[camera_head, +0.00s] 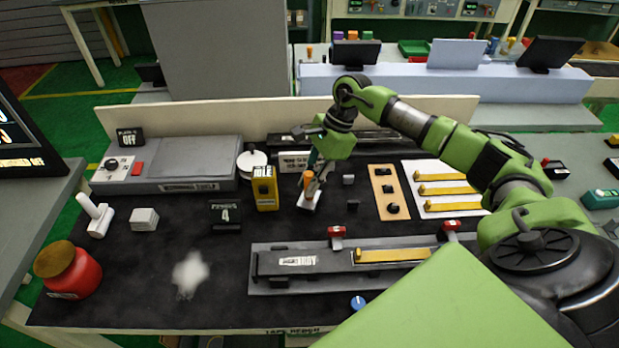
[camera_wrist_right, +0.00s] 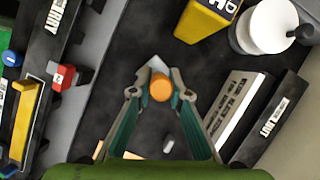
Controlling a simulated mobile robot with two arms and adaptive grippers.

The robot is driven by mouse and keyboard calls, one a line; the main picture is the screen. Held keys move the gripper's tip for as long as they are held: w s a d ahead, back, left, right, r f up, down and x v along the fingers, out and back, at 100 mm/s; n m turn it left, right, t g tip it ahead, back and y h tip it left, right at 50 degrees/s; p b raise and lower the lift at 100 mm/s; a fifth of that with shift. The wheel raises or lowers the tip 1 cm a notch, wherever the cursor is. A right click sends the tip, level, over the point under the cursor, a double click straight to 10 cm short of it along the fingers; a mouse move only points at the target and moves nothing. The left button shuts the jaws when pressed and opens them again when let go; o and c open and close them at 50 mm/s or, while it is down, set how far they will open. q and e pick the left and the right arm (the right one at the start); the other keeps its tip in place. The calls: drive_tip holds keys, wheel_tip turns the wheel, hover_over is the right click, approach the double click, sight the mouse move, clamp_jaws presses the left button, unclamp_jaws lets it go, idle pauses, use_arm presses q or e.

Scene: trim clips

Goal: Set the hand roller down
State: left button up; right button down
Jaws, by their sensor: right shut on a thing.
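My right gripper (camera_head: 311,185) reaches down near the middle of the dark bench mat. It is shut on the hand roller, whose orange handle end (camera_wrist_right: 160,90) shows between the fingertips in the wrist view. The orange handle (camera_head: 307,181) also shows in the head view, standing close to upright. A small pale piece (camera_head: 309,201) shows at the mat directly below the fingers; I cannot tell whether it is part of the roller or a pad under it. Contact with the mat is hard to judge. My left gripper is not in view.
A yellow box (camera_head: 265,188) stands close left of the gripper. A tan panel with black knobs (camera_head: 377,172) and a white tray of yellow strips (camera_head: 408,168) lie right. A clamp fixture (camera_head: 284,282) lies in front. A red jar (camera_head: 85,278) stands front left.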

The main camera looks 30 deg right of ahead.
drive_tip(key=shift+f, duration=0.15)
drive_tip(key=shift+f, duration=0.15)
